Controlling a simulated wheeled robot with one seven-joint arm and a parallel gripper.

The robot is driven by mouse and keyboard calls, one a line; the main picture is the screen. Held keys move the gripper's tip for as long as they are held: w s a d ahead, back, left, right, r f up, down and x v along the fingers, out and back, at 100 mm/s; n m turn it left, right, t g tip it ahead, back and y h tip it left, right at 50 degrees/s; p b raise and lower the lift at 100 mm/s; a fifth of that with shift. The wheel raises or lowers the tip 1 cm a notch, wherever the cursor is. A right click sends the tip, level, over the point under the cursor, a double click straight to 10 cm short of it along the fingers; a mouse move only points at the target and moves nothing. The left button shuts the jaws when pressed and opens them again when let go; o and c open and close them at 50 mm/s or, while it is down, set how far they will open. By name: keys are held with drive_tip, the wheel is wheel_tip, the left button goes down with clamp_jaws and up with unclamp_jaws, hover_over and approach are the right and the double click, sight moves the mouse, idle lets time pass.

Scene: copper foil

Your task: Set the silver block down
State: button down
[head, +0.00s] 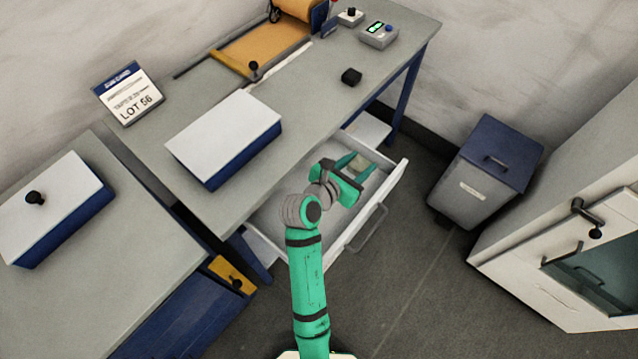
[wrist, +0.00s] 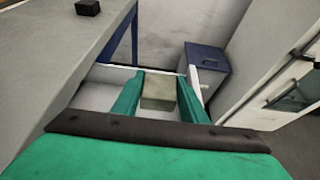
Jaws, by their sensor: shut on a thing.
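The silver block (wrist: 158,94) is a pale grey-beige block held between the two green fingers of my gripper (wrist: 160,95) in the wrist view. In the head view my gripper (head: 357,164) is over the open white drawer (head: 396,172) under the workbench, with the block (head: 360,163) small between its fingertips. The drawer also shows behind the fingers in the wrist view (wrist: 95,97). I cannot tell whether the block touches the drawer's floor. My gripper and arm hide part of the drawer's inside.
The workbench (head: 330,100) bears a white-topped blue box (head: 225,135), a small black block (head: 351,76) and a grey device (head: 379,35). A blue-lidded bin (head: 485,170) stands right of the drawer. A white cabinet (head: 570,255) is at the far right. Floor between is clear.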

drive_tip(key=a+f, duration=0.2)
drive_tip(key=s+a+f, duration=0.1)
drive_tip(key=a+f, duration=0.1)
drive_tip(key=a, duration=0.1)
drive_tip(key=a+f, duration=0.2)
drive_tip(key=a, duration=0.1)
drive_tip(key=shift+s, duration=0.4)
drive_tip(key=shift+s+a+f, duration=0.1)
drive_tip(key=shift+a+f, duration=0.5)
drive_tip(key=shift+f, duration=0.1)
drive_tip(key=shift+a+f, duration=0.2)
drive_tip(key=shift+f, duration=1.6)
drive_tip(key=c, duration=1.1)
unclamp_jaws()
drive_tip(key=shift+f, duration=0.15)
